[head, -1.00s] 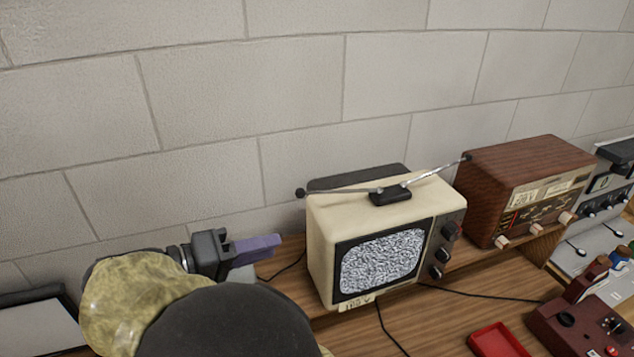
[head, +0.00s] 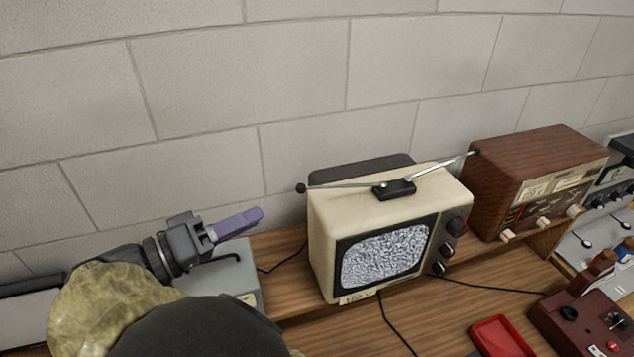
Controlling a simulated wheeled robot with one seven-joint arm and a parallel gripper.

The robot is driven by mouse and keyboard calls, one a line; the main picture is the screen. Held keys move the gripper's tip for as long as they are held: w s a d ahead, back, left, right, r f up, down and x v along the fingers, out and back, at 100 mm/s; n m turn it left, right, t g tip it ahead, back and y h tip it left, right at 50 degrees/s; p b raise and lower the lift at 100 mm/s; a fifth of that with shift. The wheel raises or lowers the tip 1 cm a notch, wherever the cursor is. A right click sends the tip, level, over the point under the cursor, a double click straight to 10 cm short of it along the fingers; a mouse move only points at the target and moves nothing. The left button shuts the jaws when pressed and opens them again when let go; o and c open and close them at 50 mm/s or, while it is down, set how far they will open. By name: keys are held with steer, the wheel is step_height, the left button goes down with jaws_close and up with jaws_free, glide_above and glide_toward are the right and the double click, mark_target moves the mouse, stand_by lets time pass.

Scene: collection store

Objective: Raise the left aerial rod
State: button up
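The cream television (head: 322,238) stands on the wooden shelf, its screen (head: 385,256) showing static. The left aerial rod (head: 340,186) lies low, almost level, from the black aerial base (head: 394,189) to a dark tip just past the set's top left edge. The right aerial rod (head: 440,167) slants up a little to the right. My gripper (head: 240,223), with purple fingers, is left of the television, apart from the rod's tip and a little lower in the picture. I see the fingers from the side as one overlapping shape, so their gap is hidden.
A brown wooden radio (head: 510,165) stands close to the television's right. A red tray (head: 499,340) and a dark red device (head: 580,325) are at the lower right. A grey box (head: 228,275) lies below my gripper. Black cables cross the wooden surface.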

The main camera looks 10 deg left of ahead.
mark_target(318, 188)
steer(key=p+x, duration=0.5)
steer(key=x, duration=0.9)
steer(key=shift+w, duration=0.1)
steer(key=shift+c, duration=0.5)
jaws_close()
